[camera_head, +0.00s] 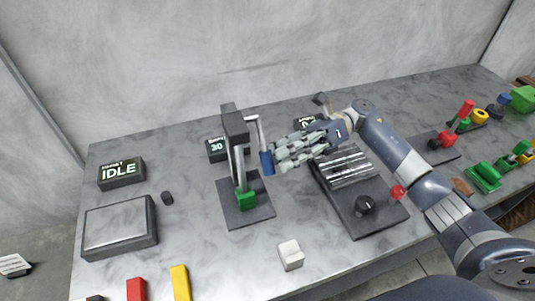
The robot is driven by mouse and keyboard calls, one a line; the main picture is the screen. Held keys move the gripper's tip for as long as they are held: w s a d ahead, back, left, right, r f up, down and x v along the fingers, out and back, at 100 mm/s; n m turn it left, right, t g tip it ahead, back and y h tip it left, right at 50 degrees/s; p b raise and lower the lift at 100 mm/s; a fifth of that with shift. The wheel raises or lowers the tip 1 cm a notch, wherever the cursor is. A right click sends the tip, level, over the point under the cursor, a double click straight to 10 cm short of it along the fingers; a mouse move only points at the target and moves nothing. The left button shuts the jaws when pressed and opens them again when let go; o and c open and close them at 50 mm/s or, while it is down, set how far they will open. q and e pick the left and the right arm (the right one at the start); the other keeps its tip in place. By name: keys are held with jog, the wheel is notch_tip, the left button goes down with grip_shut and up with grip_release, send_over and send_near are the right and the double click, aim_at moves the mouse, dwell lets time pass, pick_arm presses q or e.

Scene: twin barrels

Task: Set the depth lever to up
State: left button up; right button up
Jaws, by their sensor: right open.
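A press-like stand with a dark upright column (232,122) and a green block (246,201) low on its front stands on a dark base plate (262,211). A grey bent rod comes off the column's top and hangs down to a blue handle (267,162), which looks like the depth lever, pointing downward. My right gripper (279,158) is open, its fingertips just right of the blue handle; I cannot tell whether they touch it. Behind the stand a small display (216,146) reads 30. My left gripper is not in view.
A dark device with metal rollers and a black knob (366,205) sits under my right arm. A white cube (290,255) lies in front. A display reading IDLE (121,172) and a grey flat box (119,227) are at left. Coloured parts crowd the right end.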

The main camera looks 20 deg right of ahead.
aim_at(268, 162)
jog(key=shift+p+x, duration=0.55)
jog(key=shift+x, duration=1.4)
grip_shut()
